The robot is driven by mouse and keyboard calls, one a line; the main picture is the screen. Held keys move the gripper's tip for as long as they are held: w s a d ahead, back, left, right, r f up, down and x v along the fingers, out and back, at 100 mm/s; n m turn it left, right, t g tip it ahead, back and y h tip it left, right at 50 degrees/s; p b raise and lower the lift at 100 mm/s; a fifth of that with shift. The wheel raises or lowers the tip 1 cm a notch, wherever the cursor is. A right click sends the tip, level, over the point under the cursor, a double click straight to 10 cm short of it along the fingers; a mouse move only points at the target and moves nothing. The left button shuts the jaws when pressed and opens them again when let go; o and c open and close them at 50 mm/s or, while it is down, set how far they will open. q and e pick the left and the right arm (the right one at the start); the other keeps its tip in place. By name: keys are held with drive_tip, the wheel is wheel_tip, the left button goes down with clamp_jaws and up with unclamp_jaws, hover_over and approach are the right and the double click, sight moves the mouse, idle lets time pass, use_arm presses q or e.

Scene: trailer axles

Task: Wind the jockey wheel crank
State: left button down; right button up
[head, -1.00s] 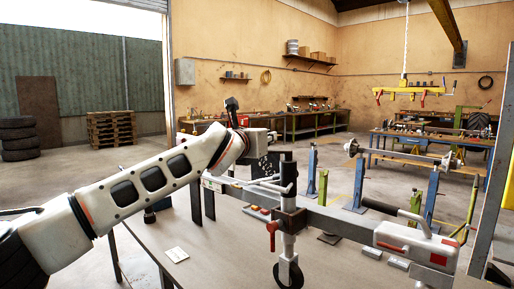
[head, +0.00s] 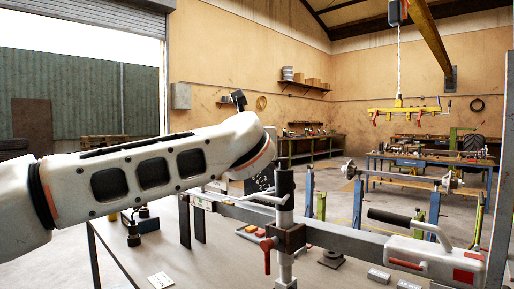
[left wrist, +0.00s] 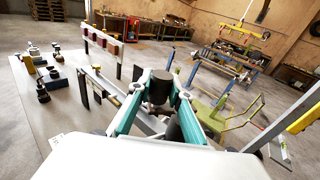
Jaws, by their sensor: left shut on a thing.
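The jockey wheel's upright tube (head: 285,212) stands clamped beside the grey trailer beam, with a black top. A pale crank rod (head: 265,198) reaches left from it. A red clamp lever (head: 267,255) hangs below; the wheel is cut off by the lower edge. My left arm reaches in from the left, and its wrist hides my gripper in the head view. In the left wrist view, my left gripper (left wrist: 160,90) has teal fingers around a dark cylinder (left wrist: 158,84), apparently the crank's grip; it is shut on it. My right gripper is not in view.
A coupling with a black handle (head: 395,218) and a white body (head: 430,255) sits at the beam's right end. Blue stands (head: 357,205) and an axle are behind. Small dark items (left wrist: 42,90) lie on the grey table in the left wrist view. The floor beyond is open.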

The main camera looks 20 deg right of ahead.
use_arm(q)
drive_tip(key=shift+d+f, duration=0.1)
drive_tip(key=shift+f, duration=0.3)
drive_tip(key=c, duration=1.9)
unclamp_jaws()
drive_tip(key=shift+o, duration=0.4)
drive_tip(key=shift+r, duration=0.15)
drive_tip(key=shift+r, duration=0.1)
drive_tip(key=shift+s, duration=0.15)
drive_tip(key=v, duration=1.2)
